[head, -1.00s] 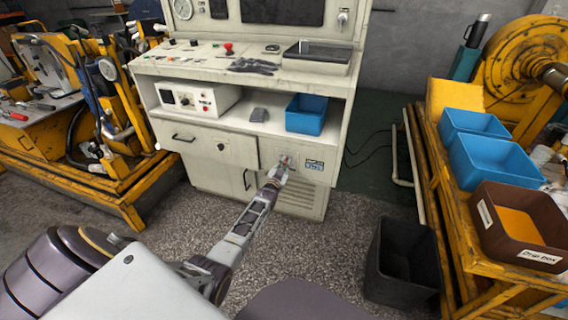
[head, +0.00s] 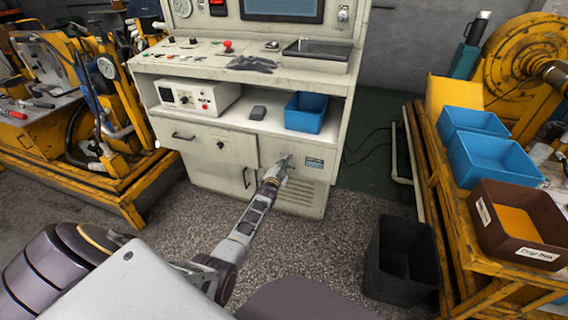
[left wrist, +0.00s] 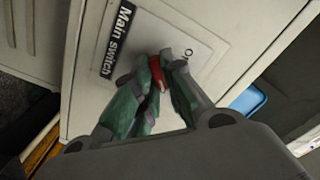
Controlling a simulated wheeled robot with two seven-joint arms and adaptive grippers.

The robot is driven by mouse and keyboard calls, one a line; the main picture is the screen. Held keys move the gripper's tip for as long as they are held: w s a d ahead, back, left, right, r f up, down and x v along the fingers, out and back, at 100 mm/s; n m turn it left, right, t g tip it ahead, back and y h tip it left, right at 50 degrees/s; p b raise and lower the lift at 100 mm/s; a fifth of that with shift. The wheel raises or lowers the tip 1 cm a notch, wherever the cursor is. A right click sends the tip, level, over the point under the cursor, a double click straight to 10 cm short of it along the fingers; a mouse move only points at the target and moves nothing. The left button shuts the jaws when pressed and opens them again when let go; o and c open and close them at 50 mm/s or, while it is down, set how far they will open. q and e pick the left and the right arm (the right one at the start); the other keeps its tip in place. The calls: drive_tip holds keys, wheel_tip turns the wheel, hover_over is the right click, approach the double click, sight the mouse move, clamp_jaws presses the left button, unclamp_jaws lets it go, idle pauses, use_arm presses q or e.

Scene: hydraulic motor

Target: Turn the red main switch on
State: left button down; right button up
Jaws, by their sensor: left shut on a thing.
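The red main switch (left wrist: 156,74) is on the white cabinet front, on a plate with a black "Main Switch" label (left wrist: 117,38). My left gripper (left wrist: 163,66) has its green-padded fingers shut on the red switch, which is partly hidden between them. In the head view my left gripper (head: 282,170) reaches the lower right cabinet front, and the switch itself is too small and covered to make out there. The screen (head: 282,10) at the top of the cabinet is lit blue-grey. My right gripper is not in view.
A blue bin (head: 305,112) and a white box with knobs (head: 195,96) stand on the cabinet shelf. A black bin (head: 400,262) is on the floor at right. Yellow machine frames flank the cabinet. Open floor lies before it.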

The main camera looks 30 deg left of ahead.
use_arm(q)
drive_tip(key=shift+w+r, duration=0.1)
drive_tip(key=shift+r, duration=0.15)
drive_tip(key=c, duration=1.5)
unclamp_jaws()
drive_tip(key=shift+f, duration=0.15)
drive_tip(key=shift+s+f, duration=0.1)
drive_tip(key=shift+s, duration=0.1)
drive_tip(key=v, duration=1.1)
drive_tip(key=shift+s+d, duration=0.2)
drive_tip(key=shift+s, duration=0.05)
